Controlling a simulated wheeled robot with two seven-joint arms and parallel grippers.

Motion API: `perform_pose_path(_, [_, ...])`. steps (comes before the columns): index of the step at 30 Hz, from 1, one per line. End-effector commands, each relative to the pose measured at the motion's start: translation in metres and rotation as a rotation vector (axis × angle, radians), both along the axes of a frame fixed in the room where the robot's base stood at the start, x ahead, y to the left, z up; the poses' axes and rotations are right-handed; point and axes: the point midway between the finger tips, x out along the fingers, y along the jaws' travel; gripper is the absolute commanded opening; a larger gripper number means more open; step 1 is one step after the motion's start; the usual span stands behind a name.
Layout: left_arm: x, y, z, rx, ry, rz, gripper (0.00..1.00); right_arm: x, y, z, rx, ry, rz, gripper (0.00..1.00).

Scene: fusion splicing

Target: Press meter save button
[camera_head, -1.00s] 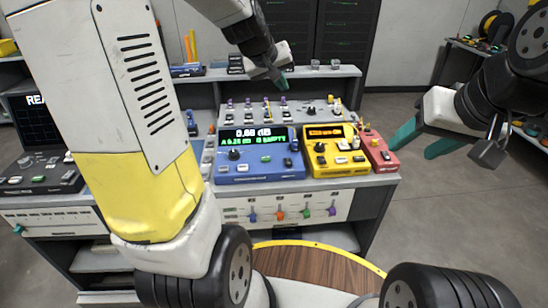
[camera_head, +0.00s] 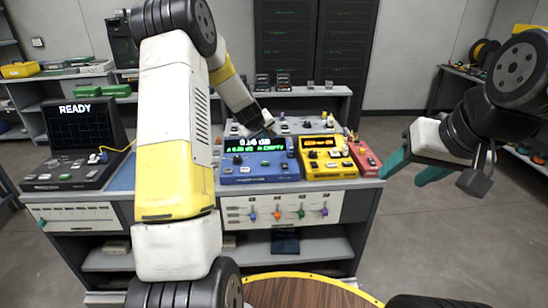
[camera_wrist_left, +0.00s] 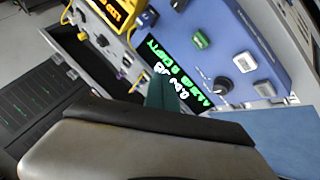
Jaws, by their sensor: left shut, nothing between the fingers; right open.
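The blue meter (camera_head: 258,177) stands on the bench, with a lit green and white display across its upper face. It also fills much of the left wrist view (camera_wrist_left: 240,30), where a green button (camera_wrist_left: 201,39), a pale button (camera_wrist_left: 245,62) and a dark knob (camera_wrist_left: 223,85) show on its face. I cannot read which button is save. My left gripper (camera_head: 270,131) is shut and empty, its teal fingers (camera_wrist_left: 160,93) pointing at the meter's display area; contact cannot be told. My right gripper (camera_head: 411,168) is open and empty, off the bench's right side.
A yellow meter (camera_head: 327,170) and a red box (camera_head: 366,161) stand close to the right of the blue meter. A splicer with a READY screen (camera_head: 88,122) sits at the left. Several coloured knobs (camera_head: 277,215) line the bench front. My left arm hides part of the bench.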

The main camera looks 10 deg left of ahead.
Motion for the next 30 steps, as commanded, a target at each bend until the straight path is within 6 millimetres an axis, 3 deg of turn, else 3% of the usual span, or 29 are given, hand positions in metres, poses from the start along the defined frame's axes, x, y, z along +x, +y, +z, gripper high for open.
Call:
perform_pose_path(7, [-0.001,0.0,-0.008,0.0,0.003,0.0,0.0,0.0,0.0,0.0,0.0,0.0,0.0,0.54])
perform_pose_path(21, [-0.001,0.0,-0.07,0.0,0.003,-0.002,0.0,0.0,0.0,0.0,0.0,0.0,0.0,0.54])
perform_pose_path(30, [0.0,0.0,-0.088,0.0,0.001,-0.001,0.0,0.0,0.0,0.0,0.0,0.0,0.0,0.54])
